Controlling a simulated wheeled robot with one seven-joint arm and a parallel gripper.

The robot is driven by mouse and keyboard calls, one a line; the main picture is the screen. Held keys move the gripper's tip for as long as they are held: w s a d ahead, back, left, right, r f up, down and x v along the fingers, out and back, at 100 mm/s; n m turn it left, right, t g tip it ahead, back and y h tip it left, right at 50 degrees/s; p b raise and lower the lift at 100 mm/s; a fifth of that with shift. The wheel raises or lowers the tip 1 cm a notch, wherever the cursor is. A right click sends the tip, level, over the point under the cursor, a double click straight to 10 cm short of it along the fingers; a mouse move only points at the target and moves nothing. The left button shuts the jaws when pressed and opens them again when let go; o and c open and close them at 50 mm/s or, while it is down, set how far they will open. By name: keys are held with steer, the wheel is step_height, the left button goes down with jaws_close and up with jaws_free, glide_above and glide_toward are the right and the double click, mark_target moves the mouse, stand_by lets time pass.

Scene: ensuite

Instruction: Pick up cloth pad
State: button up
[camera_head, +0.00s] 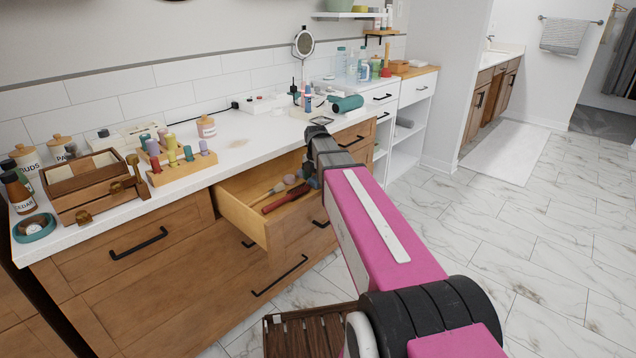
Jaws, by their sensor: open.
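A small flat beige patch (238,143) lies on the white counter, left of my arm; it may be the cloth pad, but it is too small to be sure. My gripper (312,181) is over the right part of the open drawer (243,218), to the right of and nearer than the patch. It is open, and its fingers are mostly hidden behind my pink arm. Brushes and a red-handled tool (286,198) lie in the drawer, left of my gripper.
A wooden rack of coloured pegs (181,168) and a wooden caddy (92,190) stand left on the counter. A peach jar (206,127) is behind the patch. A teal roll (347,104) and bottles stand right. A slatted wooden item (310,331) is below my arm.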

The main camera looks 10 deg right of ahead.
mark_target(316, 178)
steer(key=c, duration=1)
steer(key=shift+r, duration=0.1)
step_height(316, 178, up, 18)
stand_by(0.5)
steer(key=shift+o, duration=0.6)
steer(key=shift+c, duration=0.2)
